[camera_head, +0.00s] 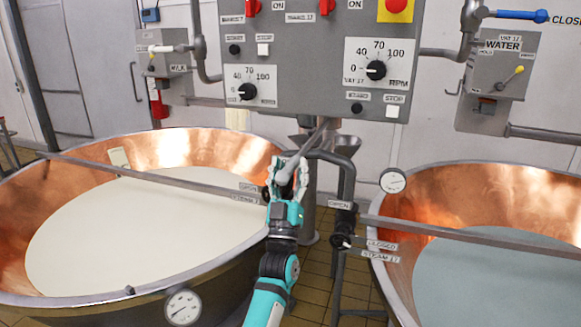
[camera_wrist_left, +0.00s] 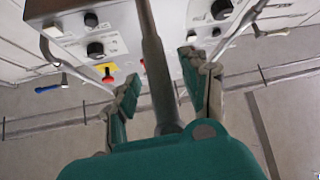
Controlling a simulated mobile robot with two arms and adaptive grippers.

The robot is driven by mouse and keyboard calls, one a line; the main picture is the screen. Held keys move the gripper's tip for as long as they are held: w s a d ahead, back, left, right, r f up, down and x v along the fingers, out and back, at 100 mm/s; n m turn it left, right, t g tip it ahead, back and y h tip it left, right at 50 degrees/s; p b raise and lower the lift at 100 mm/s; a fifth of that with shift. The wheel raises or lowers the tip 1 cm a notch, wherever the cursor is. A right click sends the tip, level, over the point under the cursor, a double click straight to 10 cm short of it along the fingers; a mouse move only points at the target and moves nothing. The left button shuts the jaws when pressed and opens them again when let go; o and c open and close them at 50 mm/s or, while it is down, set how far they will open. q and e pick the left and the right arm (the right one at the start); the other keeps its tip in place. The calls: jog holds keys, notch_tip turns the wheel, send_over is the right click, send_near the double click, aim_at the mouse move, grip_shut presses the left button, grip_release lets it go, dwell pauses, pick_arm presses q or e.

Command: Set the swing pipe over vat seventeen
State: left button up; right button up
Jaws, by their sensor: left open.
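A grey pipe (camera_head: 308,151), which looks like the swing pipe, slants down from under the control panel between two copper vats. My left gripper (camera_head: 287,168) is at its lower end, beside the right rim of the left vat (camera_head: 240,151). In the left wrist view the pipe (camera_wrist_left: 153,60) runs between the spread fingers of the gripper (camera_wrist_left: 160,88), with gaps on both sides. The left vat holds cream-white liquid, the right vat (camera_head: 480,185) grey-blue liquid. I cannot read for sure which is seventeen. My right gripper is not in view.
The control panel (camera_head: 310,70) with dials and red switches hangs above. Dark pipework (camera_head: 349,185) with valve handles stands between the vats. Grey bars (camera_head: 170,182) cross both vats. Gauges (camera_head: 393,181) sit on the rims. Tiled floor shows in the narrow gap.

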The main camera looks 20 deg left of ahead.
pick_arm(q)
jog(key=shift+w+r, duration=0.1)
jog(key=shift+r, duration=0.05)
jog(key=shift+c, duration=0.3)
grip_shut()
